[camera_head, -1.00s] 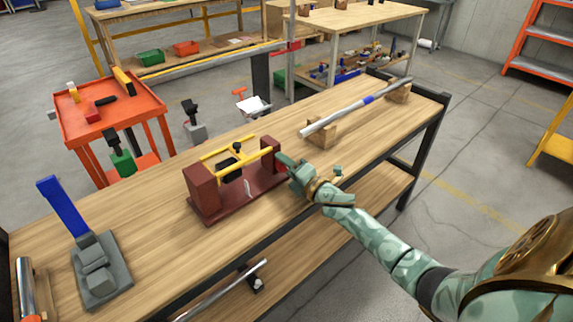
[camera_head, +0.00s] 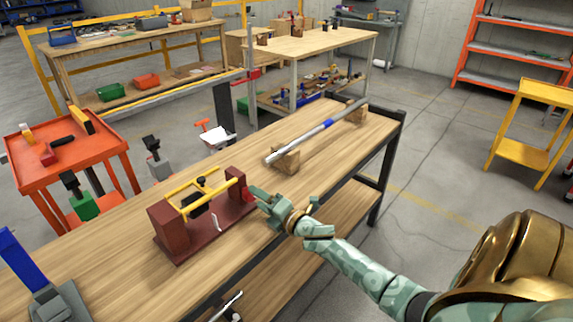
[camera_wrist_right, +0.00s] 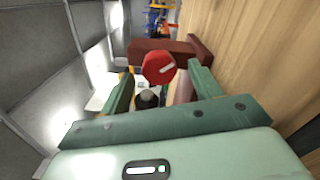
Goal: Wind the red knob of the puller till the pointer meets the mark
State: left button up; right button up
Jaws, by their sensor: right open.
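The puller is a dark red frame (camera_head: 175,238) with two upright end blocks, yellow bars (camera_head: 185,188) and a black piece in the middle. It stands on the wooden bench. A small white piece (camera_head: 217,221) shows at its front side; I cannot tell pointer from mark. The red knob (camera_head: 248,194) is at its right end, partly covered by my right gripper (camera_head: 257,199). My left gripper is not in view.
A long metal rod (camera_head: 315,135) with a blue band rests on wooden blocks behind the puller. A grey base with a blue lever (camera_head: 22,258) is at lower left. An orange cart (camera_head: 25,180) stands beyond the bench. The bench top right of the puller is clear.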

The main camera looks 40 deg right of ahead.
aim_at(253, 197)
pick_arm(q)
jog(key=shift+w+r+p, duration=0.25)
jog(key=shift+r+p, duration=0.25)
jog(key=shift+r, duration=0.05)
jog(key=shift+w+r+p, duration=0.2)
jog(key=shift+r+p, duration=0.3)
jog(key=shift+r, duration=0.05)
pick_arm(e)
jog(key=s+d, duration=0.1)
jog(key=s, duration=1.2)
jog(key=w+n+b, duration=0.2)
jog(key=w+n, duration=0.2)
jog(key=w, duration=0.1)
jog(key=w+a+n+b, duration=0.1)
jog(key=w+n+b, duration=0.2)
jog(key=w+n, duration=0.2)
jog(key=w+n+b, duration=0.2)
jog(key=w+n, duration=0.2)
jog(key=w, duration=0.3)
jog(key=shift+w+a, duration=0.2)
jog(key=shift+a, duration=0.15)
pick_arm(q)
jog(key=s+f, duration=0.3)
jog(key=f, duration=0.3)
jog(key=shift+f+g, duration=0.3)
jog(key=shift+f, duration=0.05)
